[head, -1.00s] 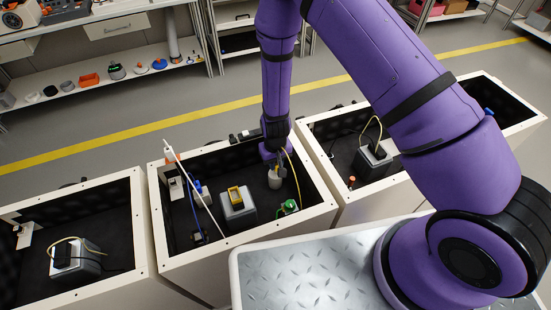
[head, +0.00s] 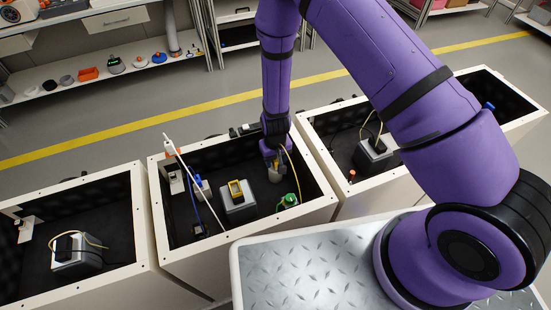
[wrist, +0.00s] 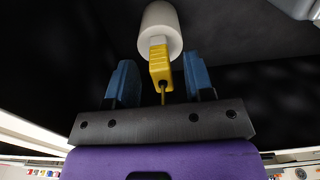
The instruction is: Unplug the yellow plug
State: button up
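The yellow plug (wrist: 159,67) is in the wrist view, between my gripper's two blue fingers. Its grey metal end points at a white cylinder (wrist: 160,28) and overlaps its face; I cannot tell how far in it sits. My gripper (wrist: 161,80) is open, with a gap on each side of the plug. A thin cable trails from the plug towards my gripper's base. In the head view, my gripper (head: 272,160) is low in the middle box, just above the white cylinder (head: 275,175), and largely hides the plug.
The middle box (head: 240,240) has raised pale walls around my gripper. Inside are a grey block with a yellow-framed top (head: 239,205), a green part (head: 289,200) and a leaning white rod (head: 190,175). Boxes stand close on the left (head: 141,225) and right (head: 330,165).

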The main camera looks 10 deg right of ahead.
jog(key=s+d+r+t+y, duration=0.1)
jog(key=d+r, duration=0.2)
jog(key=r, duration=1.1)
jog(key=s+d+r+m, duration=0.1)
jog(key=d+r, duration=0.2)
jog(key=r, duration=1)
jog(key=d+r+t+y, duration=0.1)
jog(key=d+r, duration=0.2)
jog(key=r, duration=1.1)
jog(key=s+d+r+t, duration=0.1)
jog(key=s+d+r, duration=0.2)
jog(key=s+r, duration=0.2)
jog(key=s+d+r+m+t+h, duration=0.1)
jog(key=s+d+r, duration=0.3)
jog(key=s, duration=0.5)
jog(key=s+d+r+t+h, duration=0.1)
jog(key=s+d+r, duration=0.3)
jog(key=s+r, duration=0.2)
jog(key=shift+s+d+r, duration=0.2)
jog(key=shift+s+r, duration=0.1)
jog(key=shift+s, duration=0.55)
jog(key=shift+o, duration=0.5)
